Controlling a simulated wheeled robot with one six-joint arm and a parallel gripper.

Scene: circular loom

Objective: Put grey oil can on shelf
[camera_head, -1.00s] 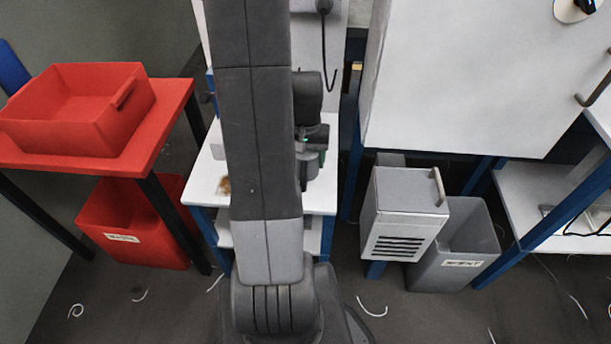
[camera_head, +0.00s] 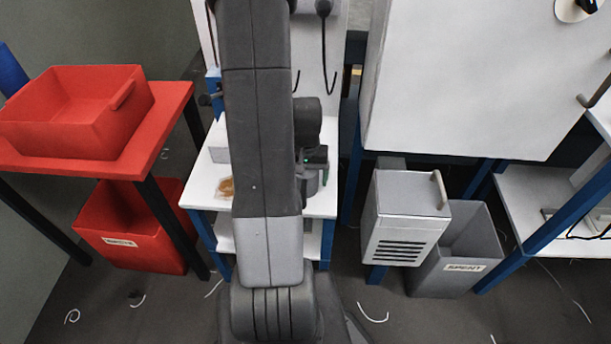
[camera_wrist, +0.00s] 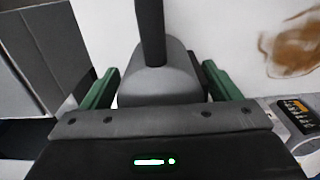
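In the wrist view, the grey oil can (camera_wrist: 165,85) has a rounded body and a dark upright spout. It lies between the two green fingers of my gripper (camera_wrist: 160,72). Slim light gaps show beside the can, so the fingers look open around it. In the head view, my gripper (camera_head: 314,168) is low over the white table (camera_head: 318,205), largely behind my arm; I cannot clearly make out the can there. A lower white shelf (camera_head: 222,238) shows under the table. Which shelf the task names is not clear.
A brown stain (camera_head: 226,187) marks the tabletop. A red bin (camera_head: 75,115) sits on a red table at left, another red bin (camera_head: 130,240) below. A grey vented box (camera_head: 405,215) and grey bin (camera_head: 458,262) stand right, beside a large white panel (camera_head: 470,80).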

